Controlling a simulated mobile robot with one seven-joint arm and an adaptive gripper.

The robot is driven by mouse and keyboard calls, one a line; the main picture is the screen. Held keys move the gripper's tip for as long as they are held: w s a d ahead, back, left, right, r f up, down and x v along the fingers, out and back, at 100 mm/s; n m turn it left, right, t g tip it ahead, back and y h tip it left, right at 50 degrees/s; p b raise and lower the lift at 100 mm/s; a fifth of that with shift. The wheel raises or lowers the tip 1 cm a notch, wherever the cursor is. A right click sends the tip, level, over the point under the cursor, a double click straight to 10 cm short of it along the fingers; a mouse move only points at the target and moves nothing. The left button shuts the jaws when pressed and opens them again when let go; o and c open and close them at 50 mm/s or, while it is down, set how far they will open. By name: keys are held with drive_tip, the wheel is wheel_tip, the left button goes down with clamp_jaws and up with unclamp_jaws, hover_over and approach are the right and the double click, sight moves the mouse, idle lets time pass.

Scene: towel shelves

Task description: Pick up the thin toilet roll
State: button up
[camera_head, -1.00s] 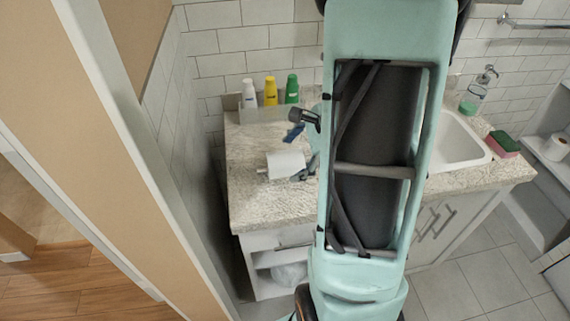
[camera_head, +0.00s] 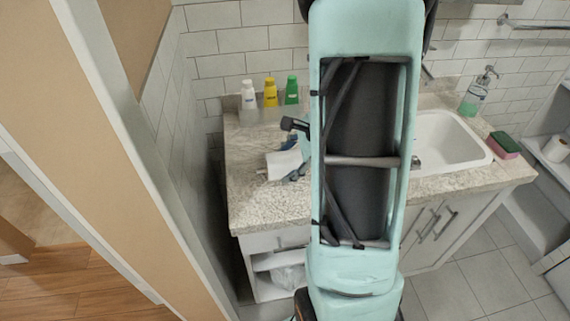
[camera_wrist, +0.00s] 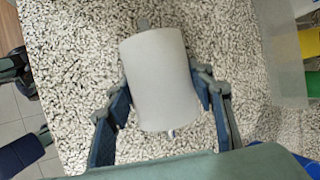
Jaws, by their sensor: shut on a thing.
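A white toilet roll (camera_head: 281,163) lies on the counter at the left of the sink, with a thin metal rod showing at its end. In the wrist view the roll (camera_wrist: 160,75) fills the middle, with grey rod ends showing above and below it. My gripper (camera_wrist: 162,92) has one blue finger against each side of the roll and is shut on it. In the head view my gripper (camera_head: 296,158) covers the roll's right part. I cannot tell whether the roll is clear of the counter.
White, yellow (camera_head: 270,92) and green bottles stand in a clear tray at the counter's back left. A sink (camera_head: 450,140), soap dispenser (camera_head: 477,92) and sponge (camera_head: 503,145) are at the right. Another roll (camera_head: 556,149) sits on the right shelf. A wall stands close on the left.

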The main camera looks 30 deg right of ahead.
sight(286, 155)
drive_tip(key=shift+r, duration=0.15)
wheel_tip(286, 155, up, 3)
drive_tip(key=p, duration=0.2)
drive_tip(key=shift+p, duration=0.4)
drive_tip(key=s+r+p, duration=0.7)
drive_tip(key=s+r, duration=0.3)
drive_tip(key=s, duration=0.4)
drive_tip(key=w+a+f+n+g+y+p, duration=0.1)
drive_tip(key=w+a+n+g, duration=0.8)
drive_tip(key=n, duration=1)
drive_tip(key=w+a+f+p, duration=0.1)
drive_tip(key=w+a, duration=0.3)
drive_tip(key=w, duration=0.2)
drive_tip(key=shift+f+n+y, duration=0.2)
drive_tip(key=shift+n+y, duration=0.1)
